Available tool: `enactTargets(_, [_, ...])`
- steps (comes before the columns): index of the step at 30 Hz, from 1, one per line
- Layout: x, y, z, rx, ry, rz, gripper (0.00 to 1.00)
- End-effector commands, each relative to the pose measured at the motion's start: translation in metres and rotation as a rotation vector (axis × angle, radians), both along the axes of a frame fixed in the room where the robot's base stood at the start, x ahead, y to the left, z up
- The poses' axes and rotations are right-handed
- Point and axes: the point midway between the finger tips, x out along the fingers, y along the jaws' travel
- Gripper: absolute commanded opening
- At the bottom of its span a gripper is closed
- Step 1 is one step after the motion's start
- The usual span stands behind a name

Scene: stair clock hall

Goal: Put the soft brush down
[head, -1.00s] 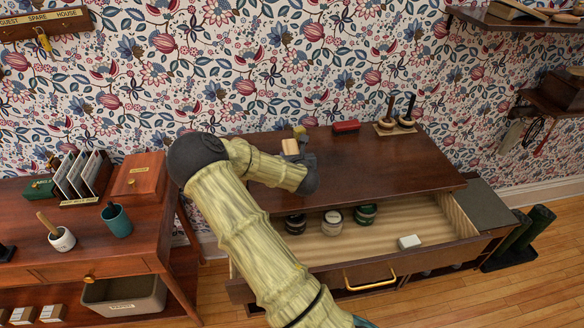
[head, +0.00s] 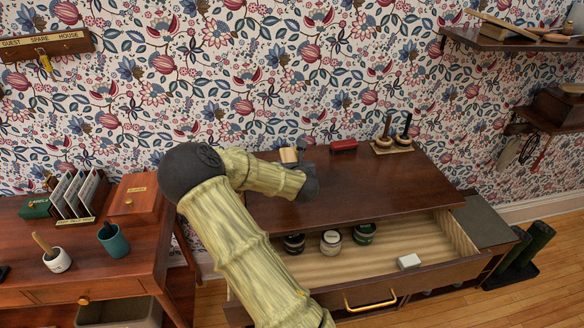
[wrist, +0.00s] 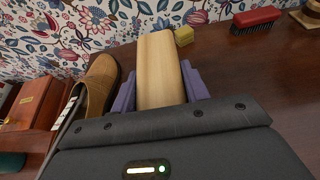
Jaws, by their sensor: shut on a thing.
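My gripper (wrist: 163,82) is shut on the soft brush, a pale wooden block (wrist: 160,70) held between its two purple fingers. In the head view the brush (head: 288,156) is at the back left of the dark wooden bench top (head: 370,185), near the wallpapered wall. My gripper (head: 302,157) is partly hidden by my wrist there. The brush's underside is hidden, so I cannot tell whether it touches the bench top.
A red brush (head: 343,145) and a stand with two upright handles (head: 392,147) are at the back. A brown shoe (wrist: 101,84) is left of my gripper; a yellow block (wrist: 184,36) is just beyond. The open drawer (head: 375,258) holds jars. The bench's right side is clear.

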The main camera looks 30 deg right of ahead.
Motion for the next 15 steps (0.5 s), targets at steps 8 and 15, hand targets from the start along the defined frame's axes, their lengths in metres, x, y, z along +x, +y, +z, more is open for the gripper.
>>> enactTargets(8, [0.0, 0.0, 0.05, 0.0, -0.001, 0.0, 0.22])
enactTargets(15, [0.0, 0.0, 0.074, 0.0, -0.001, 0.0, 0.22])
